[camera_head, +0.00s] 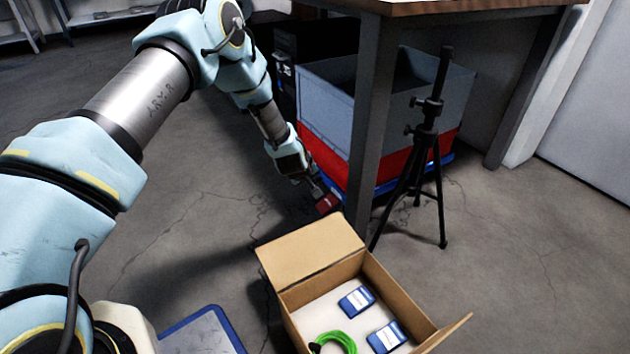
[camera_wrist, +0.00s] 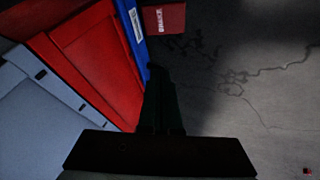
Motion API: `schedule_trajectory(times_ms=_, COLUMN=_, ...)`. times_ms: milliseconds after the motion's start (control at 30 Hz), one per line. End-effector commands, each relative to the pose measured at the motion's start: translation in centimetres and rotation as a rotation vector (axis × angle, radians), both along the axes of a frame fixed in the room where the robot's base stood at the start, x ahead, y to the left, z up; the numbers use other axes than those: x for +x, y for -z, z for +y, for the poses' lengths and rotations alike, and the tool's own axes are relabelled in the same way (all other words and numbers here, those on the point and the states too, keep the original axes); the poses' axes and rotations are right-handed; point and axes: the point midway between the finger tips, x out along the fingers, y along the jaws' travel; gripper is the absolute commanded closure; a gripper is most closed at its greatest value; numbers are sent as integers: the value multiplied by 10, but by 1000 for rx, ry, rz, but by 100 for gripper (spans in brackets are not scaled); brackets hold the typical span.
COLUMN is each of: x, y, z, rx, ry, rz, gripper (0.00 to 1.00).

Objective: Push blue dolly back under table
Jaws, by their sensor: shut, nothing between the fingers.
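The blue dolly (camera_head: 446,160) sits low on the floor at the table, beneath a red crate (camera_head: 330,164) with a grey crate (camera_head: 326,108) stacked on it. The dolly shows as a blue strip (camera_wrist: 132,36) in the wrist view, with a red brake piece (camera_wrist: 164,18) at its corner. That red piece also shows in the head view (camera_head: 327,203). My gripper (camera_head: 317,188) is shut and empty, low beside the dolly's near left side. In the wrist view its dark fingers (camera_wrist: 165,78) are close to the blue edge; I cannot tell whether they touch. Much of the dolly is hidden.
The table (camera_head: 460,6) has a metal leg (camera_head: 372,110) in front of the crates. A black tripod (camera_head: 428,140) stands right of it. An open cardboard box (camera_head: 310,250) with blue packs and green cable is in front. The floor at left is clear.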

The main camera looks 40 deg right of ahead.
Motion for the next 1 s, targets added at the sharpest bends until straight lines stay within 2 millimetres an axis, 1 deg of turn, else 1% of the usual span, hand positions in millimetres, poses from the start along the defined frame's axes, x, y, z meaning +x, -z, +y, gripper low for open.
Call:
schedule_trajectory(times_ms=33, x=-2, y=-9, z=4, rx=1, ry=0, rz=1, gripper=100)
schedule_trajectory(times_ms=167, x=-6, y=-18, z=11, rx=1, ry=0, rz=0, gripper=100)
schedule_trajectory(times_ms=267, x=-6, y=-17, z=16, rx=4, ry=-20, rz=14, gripper=100)
schedule_trajectory(times_ms=367, x=-3, y=-8, z=28, rx=14, ry=-107, rz=86, gripper=100)
schedule_trajectory(times_ms=467, x=-1, y=8, z=49, rx=25, ry=-278, rz=235, gripper=100)
schedule_trajectory(times_ms=500, x=-2, y=14, z=57, rx=23, ry=-362, rz=314, gripper=100)
schedule_trajectory(times_ms=600, x=-8, y=25, z=71, rx=2, ry=-578, rz=533, gripper=100)
schedule_trajectory(times_ms=633, x=-11, y=26, z=72, rx=-11, ry=-640, rz=601, gripper=100)
schedule_trajectory(times_ms=733, x=-16, y=26, z=71, rx=-74, ry=-837, rz=827, gripper=100)
schedule_trajectory(times_ms=800, x=-16, y=20, z=66, rx=-132, ry=-955, rz=976, gripper=100)
schedule_trajectory(times_ms=900, x=-10, y=9, z=56, rx=-222, ry=-1090, rz=1153, gripper=100)
schedule_trajectory(times_ms=1000, x=-2, y=-1, z=48, rx=-296, ry=-1176, rz=1278, gripper=100)
